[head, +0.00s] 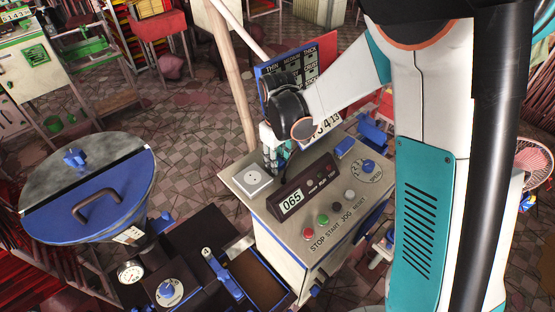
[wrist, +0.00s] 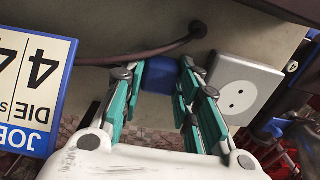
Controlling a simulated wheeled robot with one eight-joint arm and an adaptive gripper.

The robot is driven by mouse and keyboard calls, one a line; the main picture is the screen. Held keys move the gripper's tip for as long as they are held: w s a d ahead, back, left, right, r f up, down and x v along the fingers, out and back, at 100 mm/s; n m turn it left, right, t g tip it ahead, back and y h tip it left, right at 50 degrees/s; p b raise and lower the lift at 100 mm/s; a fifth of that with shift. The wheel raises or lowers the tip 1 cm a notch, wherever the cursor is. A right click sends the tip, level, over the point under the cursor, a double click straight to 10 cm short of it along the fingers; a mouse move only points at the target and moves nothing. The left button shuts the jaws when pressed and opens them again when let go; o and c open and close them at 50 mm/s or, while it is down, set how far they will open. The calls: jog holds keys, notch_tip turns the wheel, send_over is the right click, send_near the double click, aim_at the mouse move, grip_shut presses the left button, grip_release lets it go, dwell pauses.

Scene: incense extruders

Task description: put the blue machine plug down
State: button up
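The blue machine plug (wrist: 160,75) shows as a dark blue block between the teal fingers of my gripper (wrist: 158,73) in the wrist view. A finger lies against each side of it, so the gripper looks shut on it. In the head view my gripper (head: 272,158) points down over the back left corner of the machine's control top (head: 275,205). The plug cannot be made out clearly there. A white two-hole socket (wrist: 237,88) lies right of the fingers in the wrist view, and at the top's left edge in the head view (head: 252,179).
A dark cable (wrist: 150,52) runs left from a hole in the top. A number board (wrist: 32,80) stands close by at left. The display box (head: 303,192) and coloured buttons (head: 322,220) occupy the top's middle and front. A blue-rimmed hopper (head: 90,190) stands left.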

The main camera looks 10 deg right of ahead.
jog(key=o, duration=0.4)
jog(key=shift+o, duration=0.2)
jog(key=shift+r+p, duration=0.45)
jog(key=shift+p, duration=0.05)
notch_tip(320, 180, up, 12)
jog(key=p, duration=0.2)
jog(key=s+d+r+m+t, duration=0.3)
jog(key=s+d+r, duration=0.1)
jog(key=s, duration=0.5)
jog(key=s+d+r+m+t, duration=0.3)
jog(key=s+d, duration=0.4)
jog(key=s, duration=0.3)
jog(key=shift+s+d+r+m+t, duration=0.15)
jog(key=shift+r+m+t, duration=0.25)
jog(key=shift+r+t, duration=0.3)
